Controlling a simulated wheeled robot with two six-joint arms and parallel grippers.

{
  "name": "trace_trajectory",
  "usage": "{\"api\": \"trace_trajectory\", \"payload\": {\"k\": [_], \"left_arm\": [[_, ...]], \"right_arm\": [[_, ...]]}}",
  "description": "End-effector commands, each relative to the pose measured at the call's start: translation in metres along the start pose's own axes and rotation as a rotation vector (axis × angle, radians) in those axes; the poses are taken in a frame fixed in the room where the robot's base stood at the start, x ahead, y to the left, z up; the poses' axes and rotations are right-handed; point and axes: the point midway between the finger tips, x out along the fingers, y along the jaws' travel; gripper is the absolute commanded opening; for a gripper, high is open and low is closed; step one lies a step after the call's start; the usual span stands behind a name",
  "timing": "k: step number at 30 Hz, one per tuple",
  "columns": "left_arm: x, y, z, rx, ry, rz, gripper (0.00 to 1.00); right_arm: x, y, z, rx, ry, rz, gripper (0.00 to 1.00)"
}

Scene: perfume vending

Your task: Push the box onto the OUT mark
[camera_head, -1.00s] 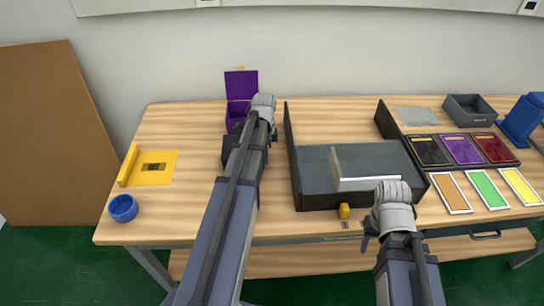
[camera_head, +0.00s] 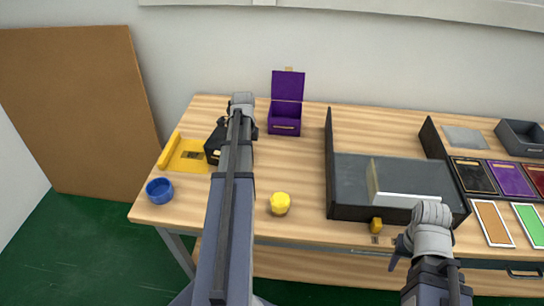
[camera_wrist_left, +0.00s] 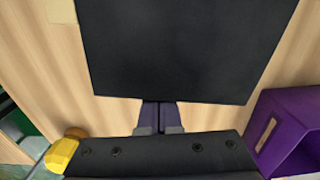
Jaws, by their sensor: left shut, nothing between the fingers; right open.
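The black box (camera_head: 213,145) sits on the table beside my left gripper, overlapping the right edge of the yellow mat (camera_head: 186,164). The mat's dark printed patch (camera_head: 191,155) is left of the box; its lettering is too small to read. My left gripper (camera_wrist_left: 159,104) is shut and empty, with its fingertips at the near side of the black box, which fills the top of the left wrist view (camera_wrist_left: 185,45). In the head view its arm hides part of the box's right side. My right gripper (camera_head: 399,249) is open and empty at the table's front edge.
A yellow bar (camera_head: 169,151) borders the mat's left side. An open purple box (camera_head: 284,127) stands behind right, and a yellow round piece (camera_head: 280,204) lies right of my left arm. A dark tray (camera_head: 345,210) stands further right.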

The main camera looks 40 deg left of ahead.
Motion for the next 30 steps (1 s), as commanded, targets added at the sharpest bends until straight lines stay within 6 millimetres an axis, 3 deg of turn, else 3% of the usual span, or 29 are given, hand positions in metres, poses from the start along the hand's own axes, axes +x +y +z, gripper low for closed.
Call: {"api": "trace_trajectory", "payload": {"k": [1, 6, 13, 18, 30], "left_arm": [[0.0, -0.001, 0.018, -0.007, 0.0, 0.0, 0.0], [0.0, -0.002, 0.07, -0.007, 0.0, 0.0, 0.0], [0.0, -0.002, 0.126, -0.004, 0.0, 0.0, 0.0], [0.0, 0.0, 0.142, -0.001, 0.0, 0.0, 0.0], [0.0, 0.0, 0.143, 0.0, -0.001, 0.0, 0.0]], "right_arm": [[0.0, 0.0, 0.0, 0.0, 0.0, 0.0, 0.5], [0.0, 0.0, 0.0, 0.0, 0.0, 0.0, 0.5], [0.0, 0.0, 0.0, 0.0, 0.0, 0.0, 0.5], [0.0, 0.0, 0.0, 0.0, 0.0, 0.0, 0.5], [0.0, 0.0, 0.0, 0.0, 0.0, 0.0, 0.5]]}}
